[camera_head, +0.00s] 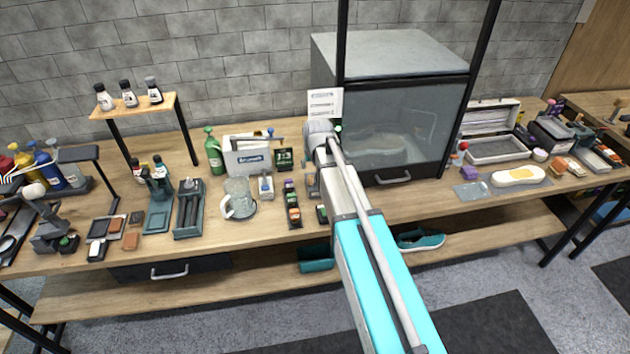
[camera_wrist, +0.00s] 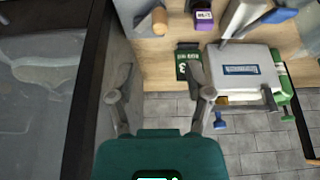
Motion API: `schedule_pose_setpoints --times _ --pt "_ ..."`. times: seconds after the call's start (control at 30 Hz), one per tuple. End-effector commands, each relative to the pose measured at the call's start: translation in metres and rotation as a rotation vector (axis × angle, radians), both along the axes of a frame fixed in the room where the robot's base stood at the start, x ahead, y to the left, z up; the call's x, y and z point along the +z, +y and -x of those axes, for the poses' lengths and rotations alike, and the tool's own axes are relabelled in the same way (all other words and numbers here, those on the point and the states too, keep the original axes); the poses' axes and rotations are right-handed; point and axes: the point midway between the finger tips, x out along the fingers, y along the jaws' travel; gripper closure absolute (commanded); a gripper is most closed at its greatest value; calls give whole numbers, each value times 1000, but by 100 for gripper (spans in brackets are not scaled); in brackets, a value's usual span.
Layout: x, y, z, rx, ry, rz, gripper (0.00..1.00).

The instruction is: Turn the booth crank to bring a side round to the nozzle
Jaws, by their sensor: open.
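The booth (camera_head: 392,62) is a grey cabinet with a glass front on the bench; it also fills the left of the wrist view (camera_wrist: 92,85). A pale sneaker (camera_head: 380,143) shows dimly behind the glass. In the wrist view, a grey arm with a wooden knob (camera_wrist: 159,19), apparently the crank, stands beside the booth's side wall. My gripper (camera_wrist: 160,72) is open and empty, its fingers apart, with the knob beyond the fingertips and not between them. In the head view my arm covers that side of the booth, and the crank cannot be made out.
A white box (camera_head: 247,158), a dark green sign (camera_head: 284,159) and small bottles stand close left of my gripper. A glass jug (camera_head: 238,198) and a green bottle (camera_head: 213,152) are further left. An open case (camera_head: 497,148) and a sole-shaped piece (camera_head: 518,176) lie right of the booth.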

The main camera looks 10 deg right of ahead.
Motion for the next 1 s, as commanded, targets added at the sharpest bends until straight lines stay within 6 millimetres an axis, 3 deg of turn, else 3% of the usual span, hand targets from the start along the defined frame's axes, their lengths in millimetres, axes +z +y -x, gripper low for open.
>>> schedule_pose_setpoints --times 1.0 --pt "-81 -1 -33 -2 0 0 35"
